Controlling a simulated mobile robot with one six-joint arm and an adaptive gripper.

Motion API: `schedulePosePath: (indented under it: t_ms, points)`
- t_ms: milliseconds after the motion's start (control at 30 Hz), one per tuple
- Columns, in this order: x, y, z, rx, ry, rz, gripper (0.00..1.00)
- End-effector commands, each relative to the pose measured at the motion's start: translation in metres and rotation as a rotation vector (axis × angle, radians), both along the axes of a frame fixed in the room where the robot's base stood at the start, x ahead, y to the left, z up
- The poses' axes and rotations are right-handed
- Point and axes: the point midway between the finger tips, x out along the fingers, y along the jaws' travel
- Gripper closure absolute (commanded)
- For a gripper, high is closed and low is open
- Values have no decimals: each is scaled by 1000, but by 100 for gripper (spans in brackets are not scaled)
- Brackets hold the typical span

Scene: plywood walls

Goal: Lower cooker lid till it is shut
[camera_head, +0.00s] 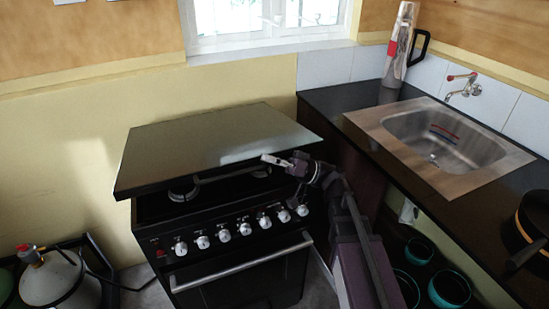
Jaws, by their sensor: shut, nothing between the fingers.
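The cooker lid (215,142) is a flat dark panel, hinged at the back of the black cooker (158,210). It is tilted nearly flat, with a gap between its front edge and the hob. Through the gap, parts of the burners (184,191) show. My gripper (268,159) is shut and empty, near the right part of the lid's front edge. It overlaps the lid in the picture; whether it touches the lid, I cannot tell. My arm comes in from the lower right and hides part of the cooker's right side.
The oven door handle (242,262) and white knobs (224,235) are at the cooker's front. A dark counter (350,105) with a steel sink (438,140) and a flask (398,45) is on the right. A gas cylinder (55,279) stands at lower left.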

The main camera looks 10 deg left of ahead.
Motion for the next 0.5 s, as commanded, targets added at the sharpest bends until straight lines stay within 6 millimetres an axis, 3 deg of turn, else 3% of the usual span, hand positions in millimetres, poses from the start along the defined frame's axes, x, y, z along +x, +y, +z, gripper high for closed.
schedulePosePath:
  t_ms: [33,500]
  points:
    - [0,-1,-14,0,0,0,100]
    - [0,-6,-77,-1,0,-1,100]
